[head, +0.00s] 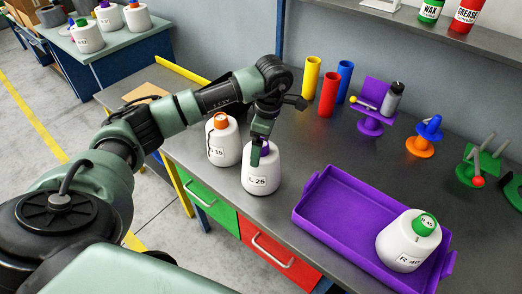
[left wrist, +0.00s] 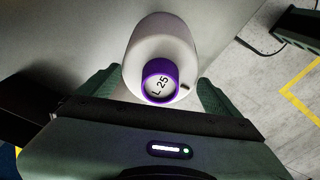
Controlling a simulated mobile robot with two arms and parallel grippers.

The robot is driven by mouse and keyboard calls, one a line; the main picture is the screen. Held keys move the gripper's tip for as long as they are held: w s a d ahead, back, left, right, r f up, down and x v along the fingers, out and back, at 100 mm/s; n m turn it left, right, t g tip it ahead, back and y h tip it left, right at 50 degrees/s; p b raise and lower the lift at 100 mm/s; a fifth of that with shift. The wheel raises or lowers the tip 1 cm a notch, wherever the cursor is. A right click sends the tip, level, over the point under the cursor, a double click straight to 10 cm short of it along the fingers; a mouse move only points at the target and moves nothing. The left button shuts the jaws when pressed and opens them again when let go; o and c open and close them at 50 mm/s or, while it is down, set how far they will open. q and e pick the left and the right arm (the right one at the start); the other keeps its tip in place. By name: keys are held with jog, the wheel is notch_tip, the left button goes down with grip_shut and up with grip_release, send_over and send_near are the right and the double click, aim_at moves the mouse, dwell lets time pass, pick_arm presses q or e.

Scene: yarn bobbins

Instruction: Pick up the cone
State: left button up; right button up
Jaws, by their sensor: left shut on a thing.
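A white cone labelled L 25 (head: 261,172) with a purple top stands at the front left of the grey workbench. My left gripper (head: 262,150) comes down from above and is shut on its top. In the left wrist view the same cone (left wrist: 150,40) sits between the fingers, with its purple L 25 cap (left wrist: 160,82) facing the camera. A white cone with an orange top, labelled 15 (head: 224,145), stands just left of it. A white cone labelled R 40 (head: 405,245) with a green top sits in the purple tray (head: 318,222). My right gripper is not in view.
Yellow (head: 311,77), red (head: 329,94) and blue (head: 345,80) cylinders stand at the back. A purple stand (head: 370,125), an orange-and-blue piece (head: 420,146) and a green clamp (head: 466,172) are to the right. More cones stand on a side table (head: 117,40).

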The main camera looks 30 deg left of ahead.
pick_arm(q)
notch_tip(320, 180, up, 8)
jog(key=shift+w+f+b, duration=0.15)
jog(key=shift+b, duration=0.85)
notch_tip(320, 180, up, 12)
jog(key=p, duration=0.2)
